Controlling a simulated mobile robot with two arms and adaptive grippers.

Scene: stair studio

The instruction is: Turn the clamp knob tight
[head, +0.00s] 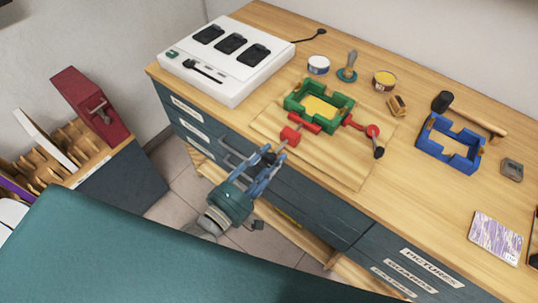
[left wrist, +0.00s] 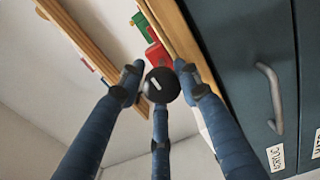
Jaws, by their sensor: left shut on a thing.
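A green clamp frame (head: 320,97) with a yellow piece (head: 320,107) inside lies on a wooden board on the workbench. A red clamp block (head: 290,136) sticks out at its front, towards my left gripper (head: 267,160). The round black clamp knob (left wrist: 162,85), with a white mark on its face, shows in the left wrist view between the fingers of my left gripper (left wrist: 160,88), which is shut on it. In the head view the fingers mostly hide this knob. A second black knob (head: 379,152) with a red block stands free at the right. My right gripper is not in view.
The bench front with drawers (head: 300,195) is just beside my left gripper. A blue frame (head: 450,145), a mallet (head: 468,113), small pots and a brush lie to the right and behind. A white charger box (head: 227,60) stands at the back left.

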